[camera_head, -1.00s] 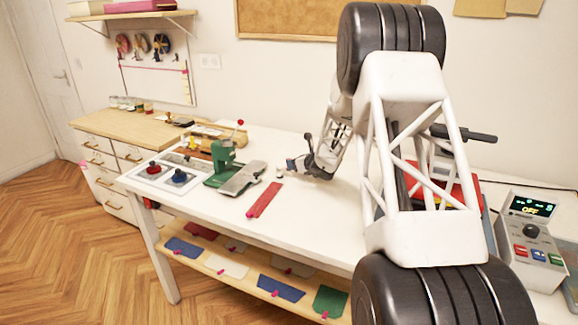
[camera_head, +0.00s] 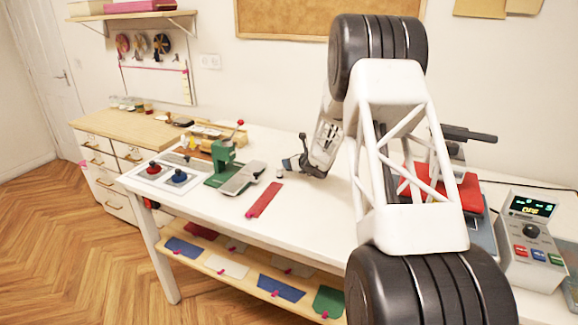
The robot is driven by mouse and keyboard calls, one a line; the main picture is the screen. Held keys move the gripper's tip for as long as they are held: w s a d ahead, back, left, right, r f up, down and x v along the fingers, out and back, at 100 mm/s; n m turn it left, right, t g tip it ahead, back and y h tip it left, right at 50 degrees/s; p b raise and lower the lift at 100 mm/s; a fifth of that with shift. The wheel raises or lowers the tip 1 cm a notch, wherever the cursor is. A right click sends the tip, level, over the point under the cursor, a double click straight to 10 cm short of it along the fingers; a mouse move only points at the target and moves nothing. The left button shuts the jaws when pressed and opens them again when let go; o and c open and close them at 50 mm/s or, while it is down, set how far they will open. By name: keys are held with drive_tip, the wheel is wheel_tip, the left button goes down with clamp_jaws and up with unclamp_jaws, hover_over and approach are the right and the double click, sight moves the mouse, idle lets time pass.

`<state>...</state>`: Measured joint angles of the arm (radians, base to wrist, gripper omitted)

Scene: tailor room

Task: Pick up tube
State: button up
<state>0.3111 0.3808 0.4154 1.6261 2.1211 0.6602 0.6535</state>
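My gripper (camera_head: 292,154) is at the end of my arm, low over the white table, right of the green press. Its dark fingers look spread apart with nothing visible between them. A small whitish round piece (camera_head: 280,173) stands on the table just below and left of the fingers, apart from them. It is too small to tell whether it is the tube. No other thing is clearly a tube. My own arm hides part of the table on the right.
The white table (camera_head: 318,222) holds a green press (camera_head: 222,166), a red strip (camera_head: 264,200), a panel with red and blue knobs (camera_head: 165,172) and a control box reading OFF (camera_head: 532,240). A red-topped device (camera_head: 470,195) is partly behind my arm. The table's front middle is clear.

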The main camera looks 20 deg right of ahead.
drive_tip(key=shift+x, duration=1.2)
drive_tip(key=shift+w, duration=0.1)
drive_tip(key=c, duration=1)
drive_tip(key=shift+r, duration=0.15)
drive_tip(key=shift+r, duration=1.6)
drive_tip(key=s+a, duration=0.1)
drive_tip(key=s, duration=0.4)
drive_tip(key=s+a+r, duration=0.1)
drive_tip(key=s, duration=0.4)
drive_tip(key=s+a, duration=0.1)
drive_tip(key=s, duration=0.4)
drive_tip(key=shift+s+r, duration=0.25)
drive_tip(key=shift+s, duration=0.1)
drive_tip(key=shift+a, duration=0.1)
